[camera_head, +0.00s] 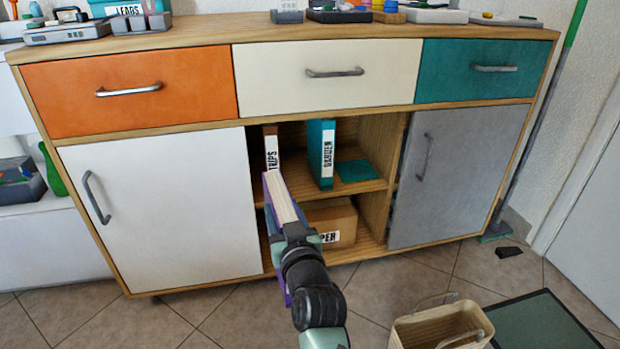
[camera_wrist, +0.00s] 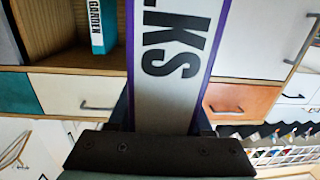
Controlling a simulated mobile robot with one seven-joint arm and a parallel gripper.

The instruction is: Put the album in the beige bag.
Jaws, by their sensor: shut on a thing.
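My gripper (camera_head: 299,240) is shut on a purple album (camera_head: 282,198) with a pale spine. It holds the album in front of the cabinet's open middle shelves. In the wrist view the album (camera_wrist: 178,60) fills the middle, and its spine shows large dark letters ending in "LKS". The beige bag (camera_head: 440,328) stands on the floor at the lower right in the head view, with its handles up and its top open. It is right of my gripper and apart from it. Its lower part is cut off by the frame.
The cabinet's open shelves hold a "TRIPS" album (camera_head: 271,150), a teal "GARDEN" album (camera_head: 321,154) and a cardboard box (camera_head: 335,220). A grey door (camera_head: 450,175) is shut on the right. A dark green mat (camera_head: 545,325) lies beside the bag. Tiled floor between cabinet and bag is clear.

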